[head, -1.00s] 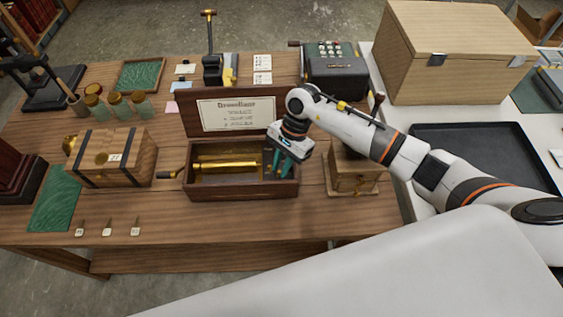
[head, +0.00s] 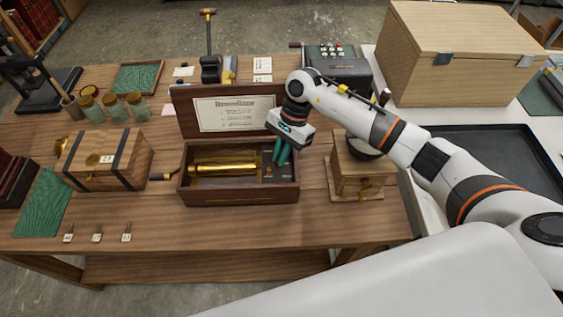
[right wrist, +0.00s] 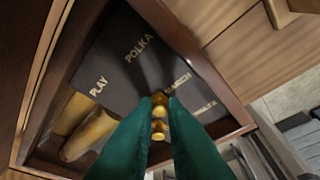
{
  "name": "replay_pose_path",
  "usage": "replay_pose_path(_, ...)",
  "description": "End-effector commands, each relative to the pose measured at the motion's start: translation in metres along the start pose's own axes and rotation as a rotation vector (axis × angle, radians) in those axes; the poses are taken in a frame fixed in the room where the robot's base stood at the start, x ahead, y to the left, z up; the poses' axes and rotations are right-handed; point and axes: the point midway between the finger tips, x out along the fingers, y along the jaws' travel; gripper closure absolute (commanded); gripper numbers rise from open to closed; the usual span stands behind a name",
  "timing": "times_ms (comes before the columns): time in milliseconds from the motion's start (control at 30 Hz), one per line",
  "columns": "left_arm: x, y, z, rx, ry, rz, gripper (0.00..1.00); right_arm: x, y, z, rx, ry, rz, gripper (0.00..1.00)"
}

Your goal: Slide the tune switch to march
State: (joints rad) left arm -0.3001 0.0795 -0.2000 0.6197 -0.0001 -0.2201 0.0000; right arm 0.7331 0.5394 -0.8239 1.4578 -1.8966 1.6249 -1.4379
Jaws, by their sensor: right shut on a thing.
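The open music box (head: 238,193) stands on the table, its lid up with a paper label (head: 233,114) inside. A brass cylinder (head: 225,169) lies in its left part. The dark panel at its right end shows in the right wrist view (right wrist: 112,75), lettered PLAY, POLKA, a partly covered word like MARCH, and WALTZ. My right gripper (head: 280,162) reaches down over this panel. Its green fingers are shut on a small brass knob, the tune switch (right wrist: 160,98). Fingers and knob hide part of the lettering, so the switch position is unclear. My left gripper is not in view.
A small wooden box with a crank (head: 357,182) stands close right of the music box. A banded wooden chest (head: 104,160) stands to the left. The box's raised lid is behind my gripper. The table front is clear except for several small tags (head: 97,237).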

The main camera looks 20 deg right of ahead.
Motion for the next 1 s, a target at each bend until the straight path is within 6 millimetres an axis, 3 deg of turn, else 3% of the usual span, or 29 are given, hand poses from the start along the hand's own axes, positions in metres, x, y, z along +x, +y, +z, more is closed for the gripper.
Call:
replay_pose_path(200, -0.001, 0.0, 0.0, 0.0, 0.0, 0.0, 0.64, -0.001, 0.0, 0.0, 0.001, 0.001, -0.001, 1.0)
replay_pose_path(233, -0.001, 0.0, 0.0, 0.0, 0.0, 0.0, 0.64, -0.001, 0.0, 0.0, 0.001, 0.001, -0.001, 0.87)
replay_pose_path(300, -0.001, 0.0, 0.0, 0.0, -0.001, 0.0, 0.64, -0.001, 0.0, -0.001, 0.001, 0.001, -0.001, 0.8)
replay_pose_path(667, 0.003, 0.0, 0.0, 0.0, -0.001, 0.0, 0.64, -0.006, 0.0, 0.001, -0.001, -0.001, 0.0, 0.8)
replay_pose_path(1000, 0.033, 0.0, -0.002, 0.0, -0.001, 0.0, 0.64, -0.07, 0.001, 0.002, -0.002, -0.004, 0.004, 0.8)
